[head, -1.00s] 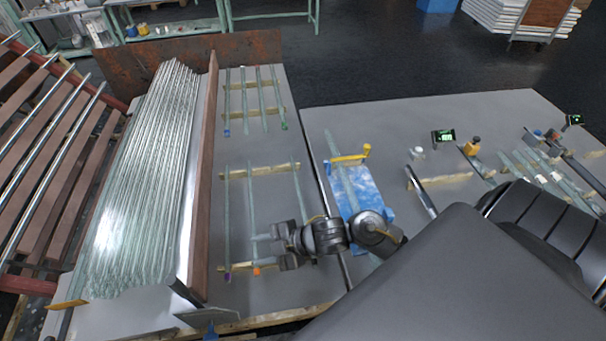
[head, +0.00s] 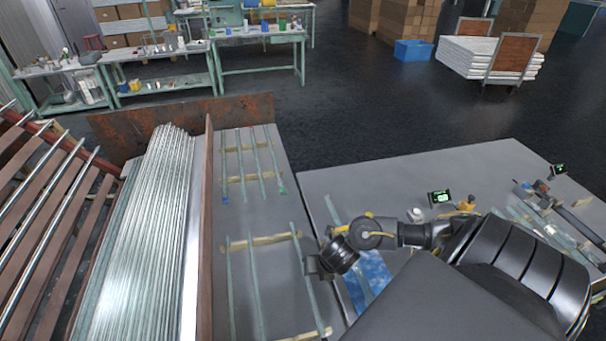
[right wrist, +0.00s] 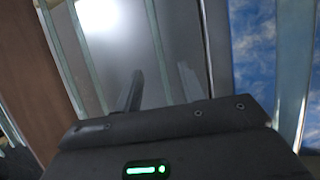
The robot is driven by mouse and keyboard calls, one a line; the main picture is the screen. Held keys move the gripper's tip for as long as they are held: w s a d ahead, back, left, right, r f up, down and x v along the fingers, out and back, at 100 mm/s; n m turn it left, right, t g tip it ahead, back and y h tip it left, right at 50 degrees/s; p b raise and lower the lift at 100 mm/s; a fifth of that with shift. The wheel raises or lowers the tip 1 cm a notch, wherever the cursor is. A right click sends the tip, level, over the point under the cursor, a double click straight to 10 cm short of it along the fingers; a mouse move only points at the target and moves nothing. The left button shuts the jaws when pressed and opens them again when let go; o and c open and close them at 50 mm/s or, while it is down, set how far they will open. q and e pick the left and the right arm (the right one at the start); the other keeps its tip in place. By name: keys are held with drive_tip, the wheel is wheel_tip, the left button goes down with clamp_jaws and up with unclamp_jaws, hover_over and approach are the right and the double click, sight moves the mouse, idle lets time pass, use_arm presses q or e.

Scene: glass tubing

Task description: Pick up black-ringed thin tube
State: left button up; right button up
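Several thin pale-green glass tubes lie on yellow rests on the grey table. The near row has a left tube (head: 230,285), a middle tube (head: 258,295) and a right tube (head: 297,243). My right gripper (head: 311,269) is beside the right tube. In the right wrist view the right gripper (right wrist: 161,72) is open, and a tube (right wrist: 156,35) appears between its fingers; I cannot tell the height gap. My left gripper is not in view.
A bundle of long glass tubes (head: 145,230) lies behind a brown board (head: 203,220) at left. The far row holds tubes with coloured ends (head: 262,165). A blue mat (head: 373,272) is partly behind my right arm. A second table (head: 460,165) extends right.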

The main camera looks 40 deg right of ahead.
drive_tip(key=shift+x, duration=1.25)
drive_tip(key=x, duration=0.5)
drive_tip(key=shift+w, duration=0.3)
drive_tip(key=shift+r, duration=0.1)
clamp_jaws()
